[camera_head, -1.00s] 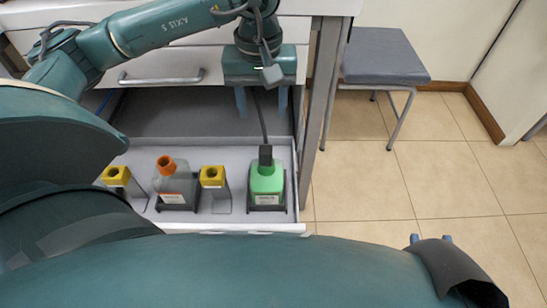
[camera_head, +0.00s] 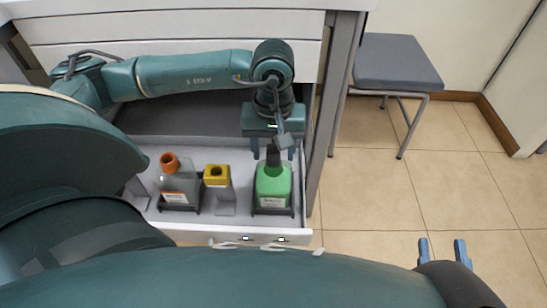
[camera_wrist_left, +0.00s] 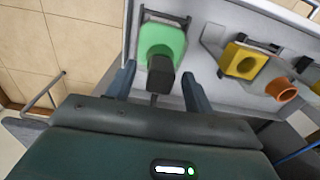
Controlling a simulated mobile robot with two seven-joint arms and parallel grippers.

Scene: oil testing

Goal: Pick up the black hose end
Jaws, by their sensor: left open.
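The black hose end (camera_head: 273,156) stands in the mouth of the green bottle (camera_head: 272,187) in the open drawer. In the left wrist view the black hose end (camera_wrist_left: 160,75) reaches in between the two fingers, against the green bottle (camera_wrist_left: 163,40). My left gripper (camera_head: 272,150) is open, with one finger on each side of the hose end and a visible gap to each. Its fingers also show in the left wrist view (camera_wrist_left: 159,72). My right gripper (camera_head: 442,248) is open and empty over the floor at the lower right. Its wrist is mostly hidden.
The drawer (camera_head: 237,234) also holds a grey bottle with an orange cap (camera_head: 177,183) and a yellow-topped holder (camera_head: 217,176). The drawer's walls and the cabinet leg (camera_head: 337,110) are close to my left gripper. A grey stool (camera_head: 397,62) stands right of the cabinet.

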